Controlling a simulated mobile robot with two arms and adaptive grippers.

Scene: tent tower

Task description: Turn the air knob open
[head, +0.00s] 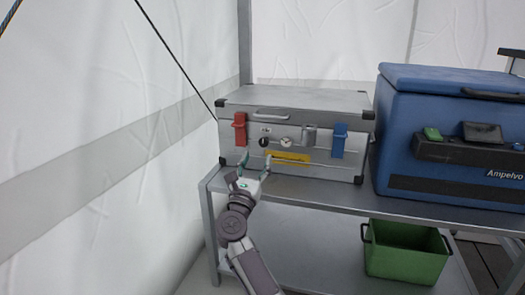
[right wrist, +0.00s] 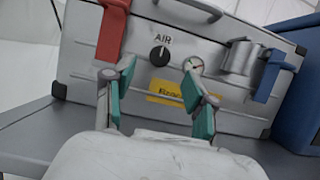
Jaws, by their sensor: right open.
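The air knob (right wrist: 160,56) is a small round black dial with a white mark, under the word AIR on the front of a silver metal case (head: 300,99). It also shows in the head view (head: 264,142). My right gripper (head: 257,160) is open and empty in front of the case, a little below the knob. In the right wrist view its two teal-padded fingers (right wrist: 158,70) stand apart on either side of the knob, nearer the camera, with no visible contact. The left gripper is not in view.
A gauge (head: 286,142), a red latch (head: 240,129), a blue latch (head: 338,141) and a yellow label (head: 288,157) are on the case front. A blue cooler (head: 400,150) stands at the right on the metal shelf (head: 410,203). A green bin (head: 405,262) sits below.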

